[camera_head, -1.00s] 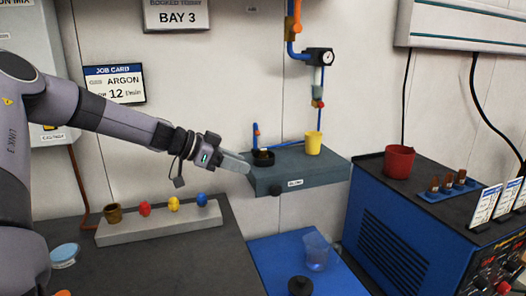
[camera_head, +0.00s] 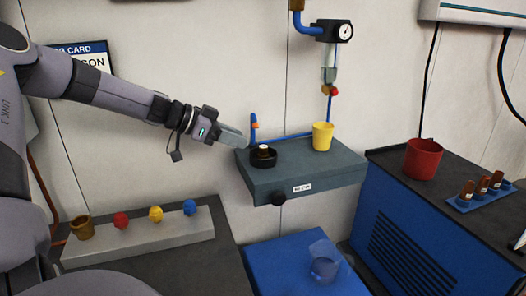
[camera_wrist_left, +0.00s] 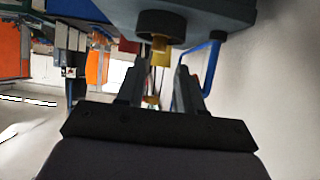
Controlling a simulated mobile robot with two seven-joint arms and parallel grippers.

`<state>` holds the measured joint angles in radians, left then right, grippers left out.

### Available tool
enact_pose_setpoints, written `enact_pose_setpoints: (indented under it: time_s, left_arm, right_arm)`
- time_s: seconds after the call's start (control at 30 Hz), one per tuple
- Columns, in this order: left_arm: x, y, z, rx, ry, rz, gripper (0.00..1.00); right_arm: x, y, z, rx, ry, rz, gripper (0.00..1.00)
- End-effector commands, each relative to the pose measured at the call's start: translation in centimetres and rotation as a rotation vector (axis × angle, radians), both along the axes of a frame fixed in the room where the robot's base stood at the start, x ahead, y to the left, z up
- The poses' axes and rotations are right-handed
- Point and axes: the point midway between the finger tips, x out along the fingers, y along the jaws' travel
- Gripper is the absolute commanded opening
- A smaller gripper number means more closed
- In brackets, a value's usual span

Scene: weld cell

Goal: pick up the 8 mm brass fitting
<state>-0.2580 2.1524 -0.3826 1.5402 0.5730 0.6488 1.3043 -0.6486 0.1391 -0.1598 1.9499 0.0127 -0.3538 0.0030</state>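A small brass-coloured piece (camera_head: 263,149) stands upright in a black ring (camera_head: 264,160) on the grey shelf. I cannot read any size on it. My left gripper (camera_head: 243,140) reaches in from the left, its fingertips just left of and near this piece. In the left wrist view, which looks upside down, the fingers (camera_wrist_left: 162,84) are apart with nothing gripped between them. The brass-coloured piece (camera_wrist_left: 159,43) shows beyond the fingertips, under the ring (camera_wrist_left: 163,22). Three brown pieces with white labels (camera_head: 481,187) stand on a blue tray at the right. My right gripper is not in view.
A yellow cup (camera_head: 322,137) stands on the shelf (camera_head: 315,180), with a blue pipe (camera_head: 253,130) behind the ring. A gauge (camera_head: 345,32) hangs above. A red cup (camera_head: 422,159) sits on the blue cabinet. A clear cup (camera_head: 323,268) stands below on a blue surface.

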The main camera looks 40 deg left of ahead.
Motion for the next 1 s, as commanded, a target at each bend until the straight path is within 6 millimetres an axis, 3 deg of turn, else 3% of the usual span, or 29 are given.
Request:
enact_pose_setpoints:
  time_s: [1.0]
  left_arm:
    - [5.5,-2.9,-3.2,0.001,0.001,0.001,0.37]
  right_arm:
    - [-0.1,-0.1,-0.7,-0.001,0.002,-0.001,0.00]
